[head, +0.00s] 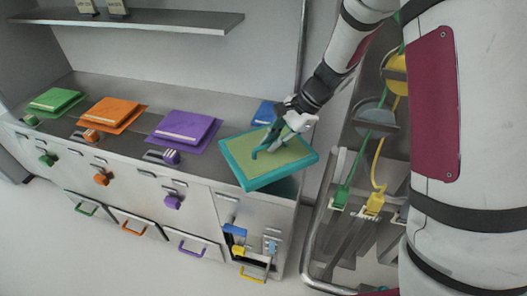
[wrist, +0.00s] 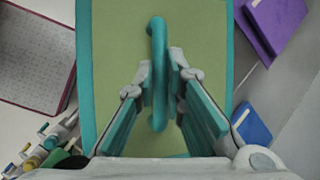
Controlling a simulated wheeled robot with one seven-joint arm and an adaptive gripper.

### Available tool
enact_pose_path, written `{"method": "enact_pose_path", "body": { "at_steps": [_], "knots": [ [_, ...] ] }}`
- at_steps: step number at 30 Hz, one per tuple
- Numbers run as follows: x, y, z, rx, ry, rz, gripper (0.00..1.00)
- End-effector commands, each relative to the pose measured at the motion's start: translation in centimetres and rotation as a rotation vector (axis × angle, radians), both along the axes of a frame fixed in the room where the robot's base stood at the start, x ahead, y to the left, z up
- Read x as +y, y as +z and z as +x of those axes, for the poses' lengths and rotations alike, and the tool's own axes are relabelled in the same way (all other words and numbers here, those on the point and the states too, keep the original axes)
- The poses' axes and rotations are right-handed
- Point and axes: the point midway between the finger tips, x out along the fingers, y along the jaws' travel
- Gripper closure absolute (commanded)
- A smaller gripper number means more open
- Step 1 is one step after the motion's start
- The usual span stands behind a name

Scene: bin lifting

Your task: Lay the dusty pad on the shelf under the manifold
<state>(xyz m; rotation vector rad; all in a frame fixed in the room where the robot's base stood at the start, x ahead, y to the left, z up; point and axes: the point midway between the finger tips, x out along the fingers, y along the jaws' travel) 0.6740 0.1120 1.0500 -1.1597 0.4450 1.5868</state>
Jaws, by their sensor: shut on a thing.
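A flat pad (head: 240,148) with an olive-green top and a teal rim is held tilted at the right end of the steel counter. It fills the middle of the wrist view (wrist: 205,40). My gripper (head: 268,147) is shut on the pad's teal handle (wrist: 157,30), one finger on each side of it. The pad's underside is hidden, so I cannot tell whether it touches the counter. A group of coloured fittings that may be the manifold (wrist: 45,145) shows at the lower left of the wrist view. I cannot clearly pick out the shelf beneath it.
Green (head: 55,99), orange (head: 112,112) and purple (head: 186,126) pads lie along the counter (head: 125,87). A blue block (head: 264,112) lies behind the held pad. A wall shelf (head: 140,20) hangs above. Green and yellow cables (head: 378,160) and a metal rail (head: 310,245) are to the right.

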Motion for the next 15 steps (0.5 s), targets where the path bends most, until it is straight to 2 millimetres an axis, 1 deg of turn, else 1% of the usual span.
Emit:
{"method": "enact_pose_path", "body": {
  "at_steps": [7,13,15],
  "knots": [
    [-0.1,-4.1,-0.2,0.005,-0.002,0.0,1.0],
    [0.0,-5.8,-0.1,0.003,-0.001,0.0,1.0],
    [0.0,-6.7,-0.2,0.005,-0.002,0.0,1.0]
  ]
}}
